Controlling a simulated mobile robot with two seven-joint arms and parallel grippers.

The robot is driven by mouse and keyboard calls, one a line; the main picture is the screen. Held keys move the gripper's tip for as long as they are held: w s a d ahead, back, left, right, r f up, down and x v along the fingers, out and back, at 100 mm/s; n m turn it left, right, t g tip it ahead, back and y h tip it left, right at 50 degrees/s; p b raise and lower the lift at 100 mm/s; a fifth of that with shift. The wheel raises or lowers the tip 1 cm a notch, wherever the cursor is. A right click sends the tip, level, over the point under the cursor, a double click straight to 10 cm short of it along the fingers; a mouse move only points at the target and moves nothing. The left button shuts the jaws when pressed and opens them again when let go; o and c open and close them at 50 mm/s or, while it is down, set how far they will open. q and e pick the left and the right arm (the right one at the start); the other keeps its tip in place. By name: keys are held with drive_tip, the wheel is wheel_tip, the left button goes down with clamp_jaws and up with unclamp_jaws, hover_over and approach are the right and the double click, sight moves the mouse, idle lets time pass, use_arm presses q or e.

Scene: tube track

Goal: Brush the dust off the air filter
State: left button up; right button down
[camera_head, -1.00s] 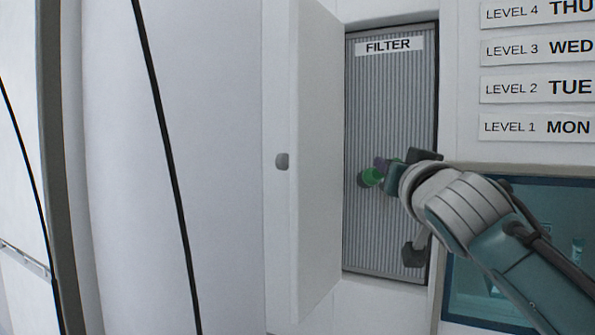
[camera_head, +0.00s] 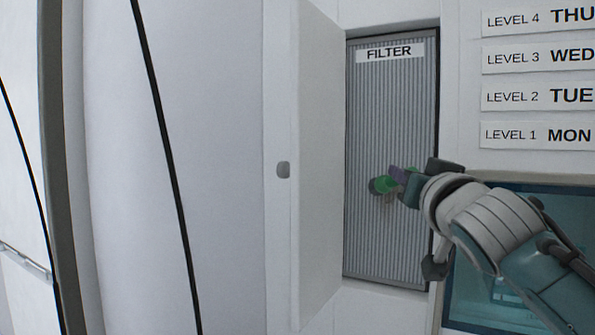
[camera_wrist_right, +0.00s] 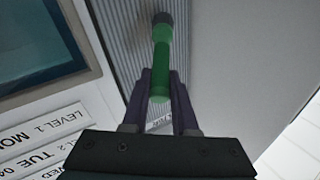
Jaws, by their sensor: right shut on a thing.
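The air filter (camera_head: 385,110) is a grey ribbed panel with a FILTER label (camera_head: 390,52), set upright in a wall recess. Its ribs also show in the right wrist view (camera_wrist_right: 118,30). My right gripper (camera_head: 395,180) is in front of the filter, right of its middle. It is shut on a green brush (camera_wrist_right: 160,60) with a dark end pointing away from the gripper. The brush (camera_head: 380,185) shows small in the head view, over the filter; I cannot tell whether it touches the ribs. My left gripper is not in view.
A black cable (camera_head: 165,150) runs down the far left.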

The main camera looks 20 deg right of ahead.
drive_tip(key=shift+s+d, duration=0.4)
drive_tip(key=shift+s, duration=0.05)
drive_tip(key=shift+s+d+p, duration=0.1)
drive_tip(key=shift+p, duration=0.2)
drive_tip(key=shift+s+d, duration=0.35)
drive_tip(key=shift+s, duration=0.05)
drive_tip(key=shift+s+d+p, duration=1.05)
drive_tip(key=shift+s+d, duration=0.1)
drive_tip(key=shift+s, duration=0.25)
drive_tip(key=shift+w, duration=0.1)
